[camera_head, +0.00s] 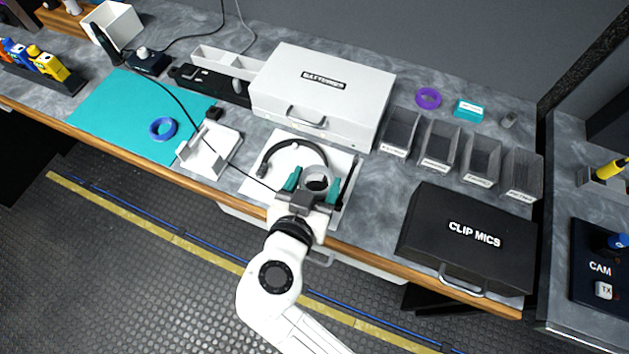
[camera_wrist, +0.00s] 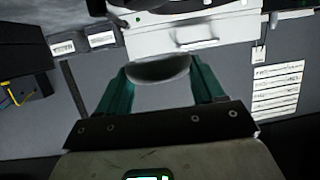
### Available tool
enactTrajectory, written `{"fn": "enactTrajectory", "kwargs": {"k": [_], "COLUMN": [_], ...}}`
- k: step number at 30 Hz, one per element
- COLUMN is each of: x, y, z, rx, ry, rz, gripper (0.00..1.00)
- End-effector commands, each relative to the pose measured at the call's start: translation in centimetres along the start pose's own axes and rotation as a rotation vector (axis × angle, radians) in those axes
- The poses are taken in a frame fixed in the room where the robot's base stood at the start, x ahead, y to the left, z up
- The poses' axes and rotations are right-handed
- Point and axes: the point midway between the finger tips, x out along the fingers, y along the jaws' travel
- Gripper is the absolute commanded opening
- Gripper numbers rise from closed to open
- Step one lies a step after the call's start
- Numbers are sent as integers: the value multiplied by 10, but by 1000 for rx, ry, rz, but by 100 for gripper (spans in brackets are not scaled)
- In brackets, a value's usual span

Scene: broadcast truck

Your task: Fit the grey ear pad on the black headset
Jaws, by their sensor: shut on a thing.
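The black headset (camera_head: 283,145) lies on a white board at the bench's front edge, its curved band visible. Its right part is hidden behind my gripper and the pad. My gripper (camera_head: 314,185) has teal fingers shut on the grey ear pad (camera_head: 317,174), over the right side of the board. In the wrist view the pad (camera_wrist: 158,72) sits between the two fingertips of my gripper (camera_wrist: 160,78), seen as a grey curved rim. I cannot tell whether the pad touches the headset.
A white case (camera_head: 325,93) stands behind the headset. Open grey bins (camera_head: 436,146) and a black CLIP MICS case (camera_head: 465,235) are to the right. A blue ring (camera_head: 162,129) lies on a teal mat (camera_head: 110,112); a purple ring (camera_head: 428,98) lies at the back. A white stand (camera_head: 210,149) is left of the board.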

Motion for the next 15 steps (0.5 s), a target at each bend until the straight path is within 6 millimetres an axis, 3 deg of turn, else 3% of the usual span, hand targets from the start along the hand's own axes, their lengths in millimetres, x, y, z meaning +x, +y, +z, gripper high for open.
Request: {"fn": "enactTrajectory", "kwargs": {"k": [6,15], "x": [8,13], "y": [0,0], "z": [23,36], "rx": [0,0], "ry": [0,1], "rz": [-1,-1], "gripper": [39,39]}}
